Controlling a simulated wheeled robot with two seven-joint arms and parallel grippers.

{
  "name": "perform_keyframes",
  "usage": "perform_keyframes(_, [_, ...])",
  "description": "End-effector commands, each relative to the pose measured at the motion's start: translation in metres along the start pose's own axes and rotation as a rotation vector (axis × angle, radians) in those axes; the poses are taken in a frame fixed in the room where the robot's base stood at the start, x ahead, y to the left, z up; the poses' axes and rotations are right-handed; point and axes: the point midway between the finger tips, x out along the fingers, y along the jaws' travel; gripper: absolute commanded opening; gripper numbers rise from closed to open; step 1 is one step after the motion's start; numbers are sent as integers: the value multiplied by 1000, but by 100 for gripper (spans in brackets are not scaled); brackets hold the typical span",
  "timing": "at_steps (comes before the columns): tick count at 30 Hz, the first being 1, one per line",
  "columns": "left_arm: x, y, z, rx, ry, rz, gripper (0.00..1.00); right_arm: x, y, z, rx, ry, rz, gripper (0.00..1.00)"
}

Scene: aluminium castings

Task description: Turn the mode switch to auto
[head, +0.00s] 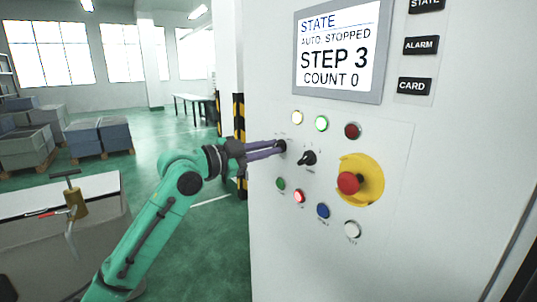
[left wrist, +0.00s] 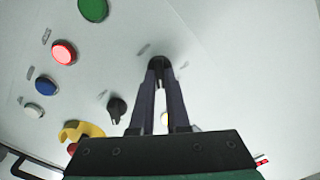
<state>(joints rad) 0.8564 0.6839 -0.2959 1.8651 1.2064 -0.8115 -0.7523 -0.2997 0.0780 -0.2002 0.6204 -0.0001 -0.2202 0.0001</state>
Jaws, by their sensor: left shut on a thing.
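My left gripper (head: 275,149) reaches the control panel from the left. Its two purple-grey fingers are shut on a small black rotary knob, the mode switch (head: 282,146), its small label unreadable. In the left wrist view the fingertips (left wrist: 158,74) close around the same knob (left wrist: 157,62), and they partly hide it, so its pointing direction cannot be told. A second black selector knob (head: 307,158) sits just right of it, free, and it also shows in the left wrist view (left wrist: 116,107). The screen (head: 338,48) reads "STATE, AUTO STOPPED, STEP 3, COUNT 0". My right gripper is not in view.
A red emergency button (head: 349,183) on a yellow ring (head: 370,170) stands out at the right. Lamps and buttons, among them a lit red button (head: 299,196) and a blue button (head: 323,211), surround the knobs. A workbench (head: 100,185) is at the left.

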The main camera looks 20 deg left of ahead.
Motion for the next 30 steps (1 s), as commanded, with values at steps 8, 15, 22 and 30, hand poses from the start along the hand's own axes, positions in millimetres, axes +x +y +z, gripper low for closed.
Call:
perform_keyframes(8, [0, 0, 0, 101, 2, -1, 0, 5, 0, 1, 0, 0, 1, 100])
perform_keyframes(15, [0, 0, -1, 122, 2, -1, 0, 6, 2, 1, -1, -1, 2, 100])
perform_keyframes(22, [0, 0, -1, 121, 2, -1, 0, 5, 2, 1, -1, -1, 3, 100])
perform_keyframes(30, [0, 0, -1, 120, 1, 0, 44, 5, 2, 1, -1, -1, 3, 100])
